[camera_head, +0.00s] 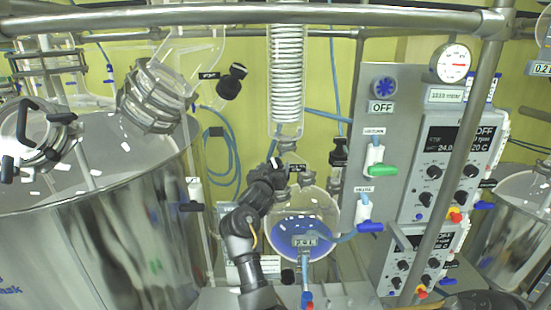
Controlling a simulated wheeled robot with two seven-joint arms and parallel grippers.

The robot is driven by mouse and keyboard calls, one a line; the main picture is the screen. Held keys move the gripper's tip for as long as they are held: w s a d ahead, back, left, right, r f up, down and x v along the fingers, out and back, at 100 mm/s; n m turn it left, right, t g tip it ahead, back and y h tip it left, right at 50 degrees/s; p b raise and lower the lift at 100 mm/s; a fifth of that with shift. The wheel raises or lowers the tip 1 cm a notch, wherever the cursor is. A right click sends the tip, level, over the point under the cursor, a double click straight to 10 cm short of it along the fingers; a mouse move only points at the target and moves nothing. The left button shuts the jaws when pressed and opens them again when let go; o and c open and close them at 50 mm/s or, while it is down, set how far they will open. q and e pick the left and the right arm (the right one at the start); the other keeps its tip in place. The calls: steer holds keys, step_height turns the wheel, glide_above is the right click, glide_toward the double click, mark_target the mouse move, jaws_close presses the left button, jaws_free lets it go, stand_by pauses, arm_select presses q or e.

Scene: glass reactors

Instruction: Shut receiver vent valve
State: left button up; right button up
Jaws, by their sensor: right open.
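The round glass receiver flask (322,217), with blue liquid in its lower part, hangs below the coiled condenser (286,75). A small dark label (297,168) sits at its neck; its text is too small to read surely. My right gripper (276,164) is open at the left side of the flask neck, close to this label. It hides part of the neck and any valve handle behind it. I cannot tell whether it touches anything, or which fitting is the vent valve. My left gripper is not in view.
A large steel vessel (110,245) fills the left. A metal rail (250,15) crosses the top.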

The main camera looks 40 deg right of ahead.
mark_target(276, 161)
steer(key=x, duration=0.1)
steer(key=p+x, duration=0.1)
steer(key=shift+w+d+r, duration=0.2)
steer(key=shift+w+d, duration=0.05)
steer(key=shift+w, duration=0.05)
steer(key=shift+w+d, duration=0.2)
steer(key=shift+d, duration=0.1)
steer(key=shift+w+d, duration=0.2)
steer(key=shift+d, duration=0.05)
steer(key=shift+d+f, duration=0.1)
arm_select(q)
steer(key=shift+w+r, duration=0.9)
arm_select(e)
steer(key=c, duration=1)
